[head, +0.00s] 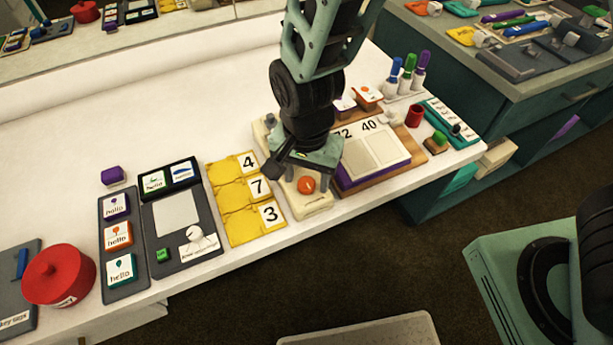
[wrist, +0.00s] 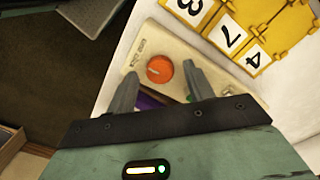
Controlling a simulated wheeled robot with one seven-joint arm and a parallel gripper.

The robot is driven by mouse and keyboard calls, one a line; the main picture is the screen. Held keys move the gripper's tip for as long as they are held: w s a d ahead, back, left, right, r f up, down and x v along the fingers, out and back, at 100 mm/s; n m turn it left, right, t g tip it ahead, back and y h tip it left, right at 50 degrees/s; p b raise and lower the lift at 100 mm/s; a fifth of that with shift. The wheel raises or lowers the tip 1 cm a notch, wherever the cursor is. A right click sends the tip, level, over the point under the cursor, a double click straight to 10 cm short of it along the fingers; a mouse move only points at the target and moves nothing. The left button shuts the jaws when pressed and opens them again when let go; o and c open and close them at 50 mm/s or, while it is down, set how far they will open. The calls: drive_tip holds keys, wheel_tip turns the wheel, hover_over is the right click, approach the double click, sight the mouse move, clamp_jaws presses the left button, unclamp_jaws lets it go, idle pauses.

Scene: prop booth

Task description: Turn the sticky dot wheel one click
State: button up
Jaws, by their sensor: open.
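A cream box with a round orange knob (head: 306,185) on top stands near the front edge of the white table. I take this to be the sticky dot wheel, but its label is too small to read. In the wrist view the orange knob (wrist: 160,69) lies between and just beyond my fingertips. My gripper (head: 307,178) points down over the cream box. The wrist view shows my gripper (wrist: 161,72) open, with nothing between its fingers. Whether a finger touches the knob cannot be told. My gripper and arm hide the back part of the box in the head view.
Yellow number cards (head: 236,211) lie close on the left. A purple-edged number board (head: 370,160) stands close on the right. A red cup (head: 413,116) and upright markers (head: 408,75) are farther right. A red pot (head: 58,275) stands far left.

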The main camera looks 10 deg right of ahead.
drive_tip(key=shift+f, duration=0.3)
drive_tip(key=c, duration=1)
drive_tip(key=shift+o, duration=0.2)
drive_tip(key=shift+r, duration=0.1)
